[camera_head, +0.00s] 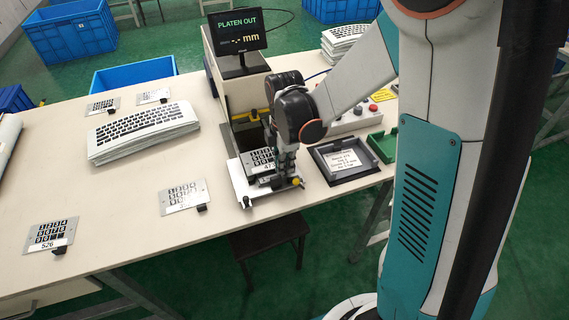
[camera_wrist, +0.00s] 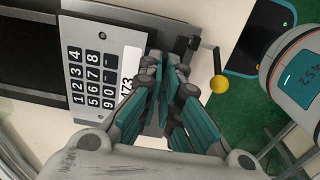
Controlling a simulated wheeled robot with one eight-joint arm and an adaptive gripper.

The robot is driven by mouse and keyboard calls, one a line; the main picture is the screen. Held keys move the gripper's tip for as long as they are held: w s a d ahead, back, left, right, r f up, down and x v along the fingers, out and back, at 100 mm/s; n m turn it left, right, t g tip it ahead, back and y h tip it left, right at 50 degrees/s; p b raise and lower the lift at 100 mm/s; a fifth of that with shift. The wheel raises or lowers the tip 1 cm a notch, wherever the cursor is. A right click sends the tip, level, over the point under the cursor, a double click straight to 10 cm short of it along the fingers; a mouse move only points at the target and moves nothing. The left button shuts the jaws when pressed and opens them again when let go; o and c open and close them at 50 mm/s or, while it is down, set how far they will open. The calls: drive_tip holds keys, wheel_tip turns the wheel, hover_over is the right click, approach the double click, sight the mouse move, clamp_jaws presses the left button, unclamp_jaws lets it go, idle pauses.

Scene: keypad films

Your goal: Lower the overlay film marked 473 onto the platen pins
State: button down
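The film marked 473 (camera_head: 259,157) is a grey plate with black keys and a white label, over the pale platen (camera_head: 238,184). In the wrist view the film (camera_wrist: 88,35) lies left of my fingers, its label partly covered. My gripper (camera_head: 283,168) points down at the film's label-side edge. In the wrist view my gripper's fingers (camera_wrist: 166,58) are close together at the dark tab (camera_wrist: 181,45) and appear closed on it. The platen pins under the film are hidden. I cannot tell whether the film touches the platen.
A yellow-knobbed lever (camera_wrist: 219,84) stands beside the platen. A screen (camera_head: 237,29) reads PLATEN OUT. A dark tray (camera_head: 345,172) with a printed card and a green holder (camera_head: 384,147) stand right. Film 526 (camera_head: 50,234), another film (camera_head: 183,197) and stacked keyboards (camera_head: 143,132) lie left.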

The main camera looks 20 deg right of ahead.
drive_tip(key=shift+f+b, duration=0.35)
drive_tip(key=shift+f, duration=0.15)
drive_tip(key=c, duration=1.7)
unclamp_jaws()
drive_tip(key=shift+r, duration=0.1)
wheel_tip(320, 180, up, 12)
drive_tip(key=shift+f, duration=0.1)
drive_tip(key=s+r+m+t, duration=0.2)
drive_tip(key=s+m, duration=0.3)
drive_tip(key=m, duration=0.1)
drive_tip(key=s+r+m+t, duration=0.1)
drive_tip(key=s+m+t, duration=0.1)
drive_tip(key=s+m, duration=0.3)
drive_tip(key=s+r+m+t, duration=0.2)
drive_tip(key=s+m+t, duration=0.1)
drive_tip(key=s+m, duration=0.2)
drive_tip(key=shift+r+m, duration=0.3)
drive_tip(key=shift+m, duration=0.7)
